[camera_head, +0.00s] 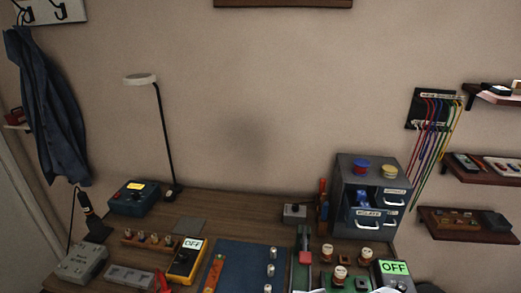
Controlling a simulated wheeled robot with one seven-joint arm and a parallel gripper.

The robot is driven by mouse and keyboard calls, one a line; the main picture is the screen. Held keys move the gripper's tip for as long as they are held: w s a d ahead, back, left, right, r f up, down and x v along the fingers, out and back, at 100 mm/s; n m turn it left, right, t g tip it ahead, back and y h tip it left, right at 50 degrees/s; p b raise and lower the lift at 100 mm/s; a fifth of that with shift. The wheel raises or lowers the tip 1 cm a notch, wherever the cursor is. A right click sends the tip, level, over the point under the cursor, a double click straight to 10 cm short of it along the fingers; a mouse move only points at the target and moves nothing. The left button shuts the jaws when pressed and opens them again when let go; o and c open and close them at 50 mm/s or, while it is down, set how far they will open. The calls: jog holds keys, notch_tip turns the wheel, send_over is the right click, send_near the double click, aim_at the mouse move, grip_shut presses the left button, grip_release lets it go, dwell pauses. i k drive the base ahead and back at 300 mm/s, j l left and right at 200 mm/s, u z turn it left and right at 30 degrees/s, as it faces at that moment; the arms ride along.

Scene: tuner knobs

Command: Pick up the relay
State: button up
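I cannot single out the relay for certain. A dark grey drawer cabinet (346,168) stands at the back right of the bench. Its drawers have pale handles and small labels, too small to read surely. Small blue items (363,196) show at an opening in the cabinet's front; I cannot tell what they are. A small grey box (295,213) sits on the bench left of the cabinet. A small dark block (362,284) lies at the front right. My gripper is not in view.
The wooden bench (225,203) carries a blue mat (240,265), a yellow meter (187,259), a blue box (133,198), a lamp (160,130) and several knobs. An OFF display (395,268) stands front right. Wall shelves (470,228) are at the right. The back middle is fairly clear.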

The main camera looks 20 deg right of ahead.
aim_at(360, 195)
jog(key=l+z, duration=0.25)
jog(key=z, duration=0.2)
jog(key=l+z, duration=0.25)
jog(key=z, duration=0.2)
